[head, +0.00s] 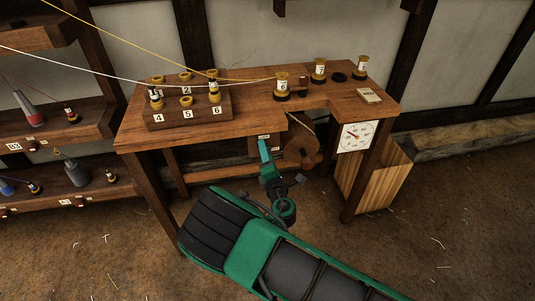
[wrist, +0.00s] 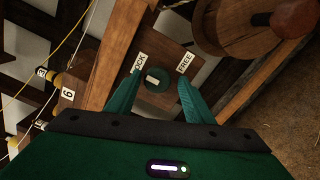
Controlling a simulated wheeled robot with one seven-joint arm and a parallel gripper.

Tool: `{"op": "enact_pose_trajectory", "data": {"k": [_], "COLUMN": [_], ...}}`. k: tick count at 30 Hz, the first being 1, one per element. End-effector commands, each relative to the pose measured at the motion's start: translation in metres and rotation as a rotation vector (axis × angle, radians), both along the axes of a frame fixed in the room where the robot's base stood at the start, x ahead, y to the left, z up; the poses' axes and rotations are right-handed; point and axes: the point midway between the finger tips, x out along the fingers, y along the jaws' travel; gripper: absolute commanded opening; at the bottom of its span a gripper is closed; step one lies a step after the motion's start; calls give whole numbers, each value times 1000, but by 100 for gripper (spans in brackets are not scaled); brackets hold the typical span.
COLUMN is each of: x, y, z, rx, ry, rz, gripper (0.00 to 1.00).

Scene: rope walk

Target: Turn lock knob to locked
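The lock knob (wrist: 160,84) is a small round dark green disc with a pale mark, on a wooden panel in the wrist view. A LOCK label (wrist: 141,63) sits to its upper left and a FREE label (wrist: 185,62) to its upper right. I cannot tell which label the mark points at. My gripper (wrist: 160,80) is open, one green finger on each side of the knob, with gaps that look clear. In the head view my gripper (head: 265,148) is under the front edge of the workbench (head: 250,110); the knob is hidden there.
A wooden drum (wrist: 235,25) is near the right finger. The numbered spool rack (head: 190,118) and several spools, one a yellow-topped spool (head: 282,83), stand on the bench. A dial gauge (head: 357,136) hangs at its right front, beside a wooden bin (head: 378,178). Shelves (head: 70,130) stand left.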

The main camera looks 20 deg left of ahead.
Motion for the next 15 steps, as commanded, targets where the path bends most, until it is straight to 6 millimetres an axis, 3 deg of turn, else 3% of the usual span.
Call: {"op": "enact_pose_trajectory", "data": {"k": [10,15], "x": [-3,-19], "y": [0,-10], "z": [1,0], "rx": [1,-2], "ry": [-2,-1], "rz": [3,3], "gripper": [49,49]}}
